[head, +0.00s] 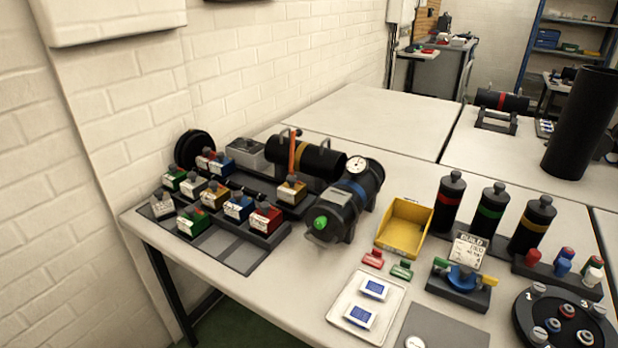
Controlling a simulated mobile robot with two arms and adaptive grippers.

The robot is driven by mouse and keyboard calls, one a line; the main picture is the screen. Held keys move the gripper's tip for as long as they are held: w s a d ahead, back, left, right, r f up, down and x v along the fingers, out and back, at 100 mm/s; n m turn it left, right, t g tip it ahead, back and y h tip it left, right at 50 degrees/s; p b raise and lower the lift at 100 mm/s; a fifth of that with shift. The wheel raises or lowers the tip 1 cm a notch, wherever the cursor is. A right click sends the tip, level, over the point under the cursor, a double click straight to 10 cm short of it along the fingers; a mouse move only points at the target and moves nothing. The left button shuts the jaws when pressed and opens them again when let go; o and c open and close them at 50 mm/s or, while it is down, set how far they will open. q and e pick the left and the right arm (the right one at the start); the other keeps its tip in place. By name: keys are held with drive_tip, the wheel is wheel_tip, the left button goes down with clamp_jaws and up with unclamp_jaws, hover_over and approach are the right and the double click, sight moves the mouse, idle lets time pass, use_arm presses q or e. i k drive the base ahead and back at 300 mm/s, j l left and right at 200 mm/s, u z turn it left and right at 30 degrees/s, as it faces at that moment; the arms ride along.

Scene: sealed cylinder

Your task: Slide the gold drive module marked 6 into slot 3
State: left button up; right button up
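Two gold modules show on the left part of the table. One gold module (292,191) sits alone near the right end of a dark rack (268,192), just in front of an upright orange bar. The other gold module (216,196) stands in a row among modules of other colours. Their markings are too small to read, so I cannot tell which one is marked 6. Slot numbers cannot be read either, so I cannot tell which is slot 3. Neither of my grippers is in view.
A black cylinder with a gauge and green knob (345,203) lies right of the modules. A black cylinder with a yellow band (313,160) lies behind. A yellow bin (405,228), banded bottles (490,211) and a white tray (366,303) stand further right. The rear table (380,120) is clear.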

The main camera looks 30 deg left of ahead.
sight(292, 192)
drive_tip(key=j+z, duration=0.3)
drive_tip(key=j, duration=0.55)
drive_tip(key=k+j+z, duration=0.1)
drive_tip(key=j+z, duration=0.2)
drive_tip(key=j, duration=0.5)
